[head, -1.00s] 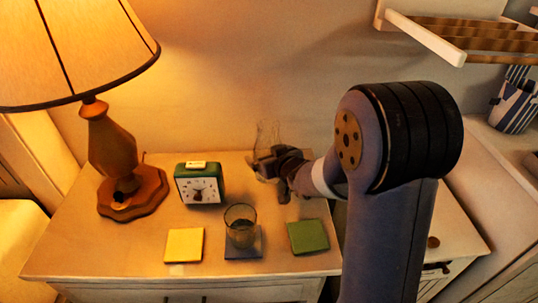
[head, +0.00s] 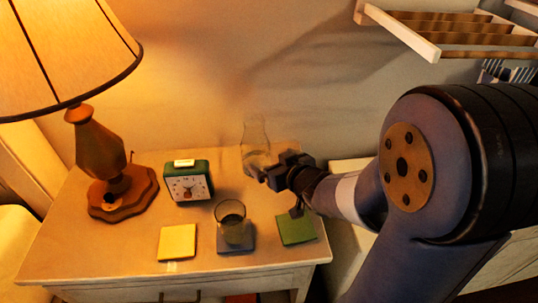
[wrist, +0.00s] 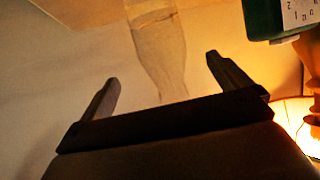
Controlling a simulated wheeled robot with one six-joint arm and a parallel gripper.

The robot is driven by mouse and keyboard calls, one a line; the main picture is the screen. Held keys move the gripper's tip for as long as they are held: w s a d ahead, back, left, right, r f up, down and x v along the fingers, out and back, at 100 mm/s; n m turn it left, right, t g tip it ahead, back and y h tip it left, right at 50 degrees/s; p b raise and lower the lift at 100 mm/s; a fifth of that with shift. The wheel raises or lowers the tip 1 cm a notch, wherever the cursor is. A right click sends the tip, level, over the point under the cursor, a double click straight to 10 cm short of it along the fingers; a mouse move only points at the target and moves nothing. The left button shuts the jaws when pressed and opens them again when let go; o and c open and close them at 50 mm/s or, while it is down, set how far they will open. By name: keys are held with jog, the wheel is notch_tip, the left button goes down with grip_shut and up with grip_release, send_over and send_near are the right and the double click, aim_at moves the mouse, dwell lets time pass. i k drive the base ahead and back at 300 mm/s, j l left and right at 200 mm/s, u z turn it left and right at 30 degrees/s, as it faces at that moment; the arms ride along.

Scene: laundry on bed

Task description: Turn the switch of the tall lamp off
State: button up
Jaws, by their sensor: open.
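The tall lamp has a lit, warm shade (head: 62,55) and a faceted wooden stem (head: 98,145) on a stepped wooden base (head: 122,195) at the left of the nightstand. A small dark knob (head: 119,184), apparently the switch, sits low at the front of the stem. My gripper (head: 264,175) is open and empty above the nightstand, well right of the lamp. In the wrist view its two fingers (wrist: 161,75) stand apart with a clear bottle in the background between them. The lamp's bright glow (wrist: 296,125) shows at the right there; its switch cannot be made out.
A green clock (head: 187,182) stands between lamp and gripper. A clear bottle (head: 255,135) stands just behind my gripper. A glass (head: 231,222) stands on a dark coaster, between yellow (head: 177,242) and green (head: 296,229) coasters. A wooden rack (head: 455,28) is on the wall.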

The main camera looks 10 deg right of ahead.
aim_at(109, 197)
jog(key=u, duration=1.5)
